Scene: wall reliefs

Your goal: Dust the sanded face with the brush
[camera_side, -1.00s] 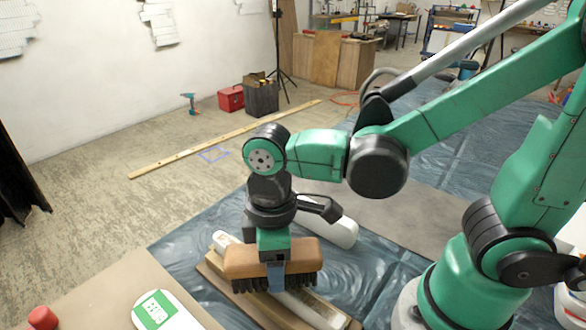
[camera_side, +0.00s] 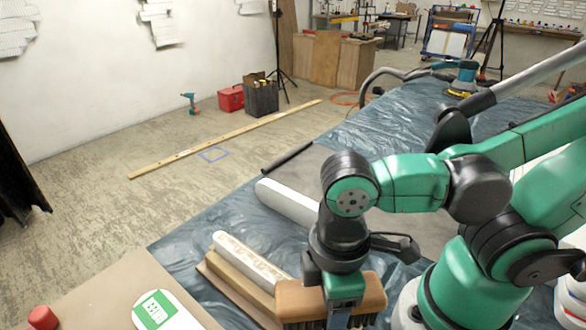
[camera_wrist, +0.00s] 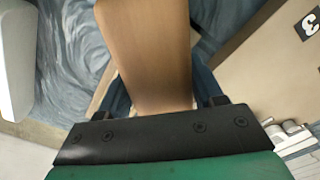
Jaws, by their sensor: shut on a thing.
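My gripper (camera_side: 342,300) is shut on a brush (camera_side: 298,298) with a tan wooden body and dark bristles. The brush's wooden body also fills the middle of the wrist view (camera_wrist: 145,50). A long white piece with a patterned face (camera_side: 248,258) lies on wooden boards (camera_side: 225,283) on the sheeted surface. The brush is over or beside its near right end. The brush and gripper hide that end, and I cannot tell whether the bristles touch it.
A smooth white length (camera_side: 290,203) lies behind, beside a grey panel. A tan board (camera_side: 85,295) at front left holds a white-and-green rounded object (camera_side: 158,312) and a red cap-like object (camera_side: 42,318). The blue sheet (camera_side: 205,228) left of the patterned piece is clear.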

